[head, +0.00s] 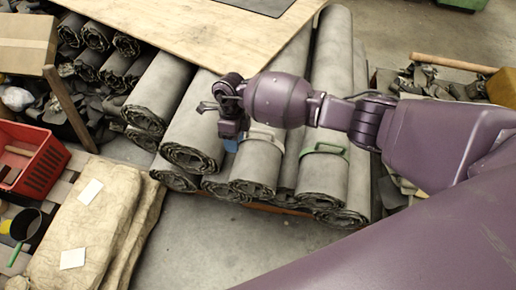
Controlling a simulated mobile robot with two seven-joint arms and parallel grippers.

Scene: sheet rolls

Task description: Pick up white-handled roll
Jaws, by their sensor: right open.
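The white-handled roll (254,174) is a grey sheet roll with a pale handle (262,138) across its top. It lies in the stack of grey rolls at the middle, its near end facing me. My right gripper (222,112) is open and empty, up and left of the white handle in the picture. It overlaps the rolls in the picture, and its height above them is hard to judge. My right wrist hides part of the rolls behind. My left gripper is not in view.
A green-handled roll (324,182) lies to the right. A bit of blue (231,146) shows just below my right gripper. A plywood board (180,32) covers the rolls' far part. Sacks (85,225) and a red crate (40,170) stand left. Floor (215,245) in front is clear.

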